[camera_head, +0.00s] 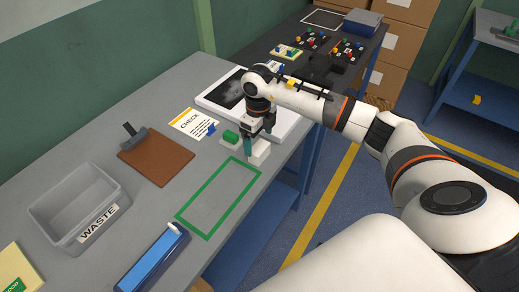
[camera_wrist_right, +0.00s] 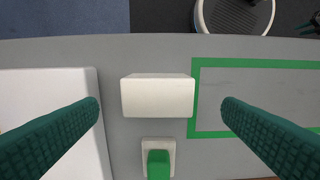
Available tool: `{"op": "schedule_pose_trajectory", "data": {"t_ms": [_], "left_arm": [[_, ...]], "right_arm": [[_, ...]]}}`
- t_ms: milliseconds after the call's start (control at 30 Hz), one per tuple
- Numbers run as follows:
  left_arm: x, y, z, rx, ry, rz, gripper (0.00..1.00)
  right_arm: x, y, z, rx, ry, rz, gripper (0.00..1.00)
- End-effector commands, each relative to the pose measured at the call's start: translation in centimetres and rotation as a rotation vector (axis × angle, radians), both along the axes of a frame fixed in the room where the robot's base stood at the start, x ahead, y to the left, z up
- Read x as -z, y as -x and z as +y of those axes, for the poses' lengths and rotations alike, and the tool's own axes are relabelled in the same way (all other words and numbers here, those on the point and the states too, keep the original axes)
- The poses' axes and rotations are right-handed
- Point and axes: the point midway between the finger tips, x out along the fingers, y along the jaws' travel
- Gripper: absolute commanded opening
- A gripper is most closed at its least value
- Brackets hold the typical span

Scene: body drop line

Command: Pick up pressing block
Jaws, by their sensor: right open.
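A plain white block (camera_head: 260,153), which looks like the pressing block, sits on the grey table beside the green outlined rectangle. In the right wrist view the white block (camera_wrist_right: 157,97) lies between the two green fingers, with a gap on each side. My right gripper (camera_head: 258,142) is open and points down over the block, its fingers hiding part of it in the head view. A small green piece on a pale base (camera_head: 230,139) is close beside the block; it also shows in the wrist view (camera_wrist_right: 158,160). My left gripper is not in view.
The green outlined rectangle (camera_head: 182,218) is empty. A white-framed panel (camera_head: 285,126) lies just beyond the block. A CHECK card (camera_head: 187,122), a brown clipboard (camera_head: 156,160), a grey WASTE bin (camera_head: 120,192) and a blue box (camera_head: 153,258) are on the table.

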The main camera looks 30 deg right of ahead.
Motion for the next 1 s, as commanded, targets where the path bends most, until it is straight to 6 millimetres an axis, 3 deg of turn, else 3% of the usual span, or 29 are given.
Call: {"op": "schedule_pose_trajectory", "data": {"t_ms": [233, 400, 667, 1000], "left_arm": [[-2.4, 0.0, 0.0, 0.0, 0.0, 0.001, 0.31], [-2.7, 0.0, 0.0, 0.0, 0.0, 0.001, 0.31], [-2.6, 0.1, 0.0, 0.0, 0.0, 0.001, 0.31], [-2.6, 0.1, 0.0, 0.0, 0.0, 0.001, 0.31]], "right_arm": [[2.7, 0.2, -0.3, 0.001, -0.001, 0.005, 0.89], [4.9, 0.1, -0.3, 0.0, -0.002, 0.001, 0.89], [5.3, 0.0, -0.3, -0.001, -0.001, -0.001, 0.89], [5.2, 0.0, -0.3, -0.001, -0.002, -0.001, 0.37]]}}
